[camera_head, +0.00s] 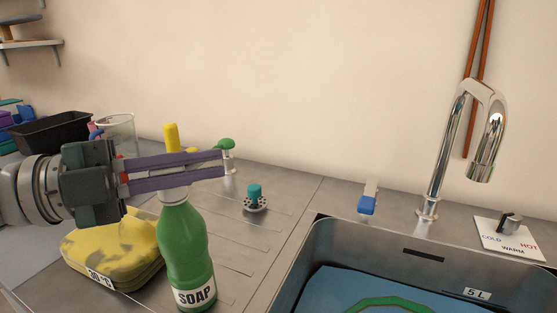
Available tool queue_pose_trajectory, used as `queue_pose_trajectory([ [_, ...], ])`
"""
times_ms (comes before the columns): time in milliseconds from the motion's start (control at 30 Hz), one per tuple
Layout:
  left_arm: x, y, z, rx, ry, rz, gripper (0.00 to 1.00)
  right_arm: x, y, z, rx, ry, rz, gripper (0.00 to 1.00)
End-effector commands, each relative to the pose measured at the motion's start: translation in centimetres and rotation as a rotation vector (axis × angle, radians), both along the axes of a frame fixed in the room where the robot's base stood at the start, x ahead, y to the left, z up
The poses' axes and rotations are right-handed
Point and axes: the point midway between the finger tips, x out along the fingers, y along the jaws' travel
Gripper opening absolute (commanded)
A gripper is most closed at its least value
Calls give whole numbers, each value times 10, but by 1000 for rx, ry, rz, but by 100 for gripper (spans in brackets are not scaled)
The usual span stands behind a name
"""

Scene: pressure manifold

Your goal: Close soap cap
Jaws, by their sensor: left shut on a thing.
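The green soap bottle (186,245) stands upright on the steel counter, with its SOAP label facing me. My left gripper (221,164) comes in from the left, its purple fingers lying across the bottle's top. It is shut on the soap cap. A yellow upright piece (170,138) shows just above the fingers, in line with the bottle neck, and looks like part of the cap. The fingers hide where the cap meets the neck, so I cannot tell how the cap sits. My right gripper is not in view.
A teal-topped plug (254,198) and a green-topped fitting (226,144) are behind. The sink (450,262) and chrome tap (441,165) are at right. A black bin (50,131) and glass beaker (118,128) stand back left.

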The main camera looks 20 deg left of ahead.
Motion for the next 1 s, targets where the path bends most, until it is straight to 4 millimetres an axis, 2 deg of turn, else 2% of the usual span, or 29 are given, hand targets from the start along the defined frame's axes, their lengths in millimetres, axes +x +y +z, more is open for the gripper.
queue_pose_trajectory([
  [33,-1,-1,-6,25,-30,0,0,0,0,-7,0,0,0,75],
  [400,-3,-2,-16,190,-222,0,0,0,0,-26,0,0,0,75],
  [800,-3,-2,-17,241,-280,1,0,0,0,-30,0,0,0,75],
  [833,-3,-2,-17,241,-280,1,11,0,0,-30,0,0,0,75],
  [1000,-3,-2,-17,239,-279,1,30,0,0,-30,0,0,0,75],
])
